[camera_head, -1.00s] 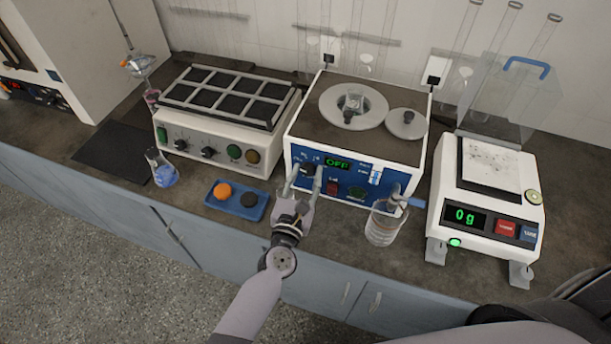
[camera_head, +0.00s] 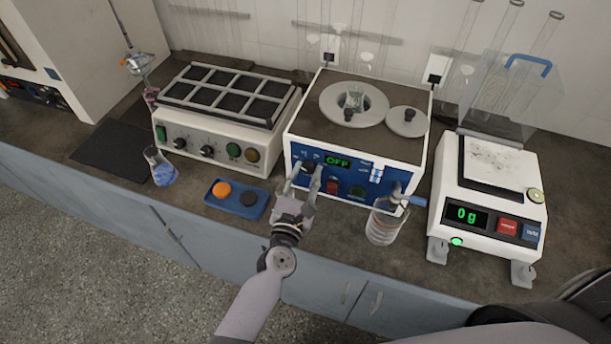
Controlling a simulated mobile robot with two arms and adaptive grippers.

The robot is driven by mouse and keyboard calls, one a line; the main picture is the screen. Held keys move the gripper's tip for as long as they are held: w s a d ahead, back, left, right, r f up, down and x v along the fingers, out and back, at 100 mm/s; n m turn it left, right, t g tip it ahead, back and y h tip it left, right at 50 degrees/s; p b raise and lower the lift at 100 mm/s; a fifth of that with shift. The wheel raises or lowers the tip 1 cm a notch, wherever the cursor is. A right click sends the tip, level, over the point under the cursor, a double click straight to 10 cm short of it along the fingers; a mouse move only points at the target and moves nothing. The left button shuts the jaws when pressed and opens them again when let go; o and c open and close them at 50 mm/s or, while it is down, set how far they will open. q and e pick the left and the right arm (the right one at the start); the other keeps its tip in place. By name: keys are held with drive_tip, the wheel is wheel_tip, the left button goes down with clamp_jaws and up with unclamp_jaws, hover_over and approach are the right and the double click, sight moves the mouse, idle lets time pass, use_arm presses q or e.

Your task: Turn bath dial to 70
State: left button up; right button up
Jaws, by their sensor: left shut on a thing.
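The water bath is a white box with a blue front panel (camera_head: 353,186) and a brown top. Its green display (camera_head: 337,161) reads OFF. A dark dial (camera_head: 308,167) is at the panel's upper left. My left gripper (camera_head: 306,175) is in front of the panel, its two fingers at either side of the dial and shut on it. The dial's pointer and scale are too small to read. A red switch (camera_head: 332,187) and a dark green knob (camera_head: 356,193) are lower on the panel. My right gripper is not in view.
A balance (camera_head: 487,205) reading 0g is further right. A multi-well heating block (camera_head: 207,148), a blue tray (camera_head: 236,207) and a flask (camera_head: 160,170) with blue liquid are to the left.

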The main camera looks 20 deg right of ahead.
use_arm(q)
drive_tip(key=m+b, duration=0.1)
drive_tip(key=m, duration=0.3)
drive_tip(key=shift+m, duration=0.4)
idle(0.4)
drive_tip(key=o, duration=1.2)
drive_tip(key=shift+h, duration=0.3)
drive_tip(key=shift+c, duration=0.2)
drive_tip(key=v, duration=1.2)
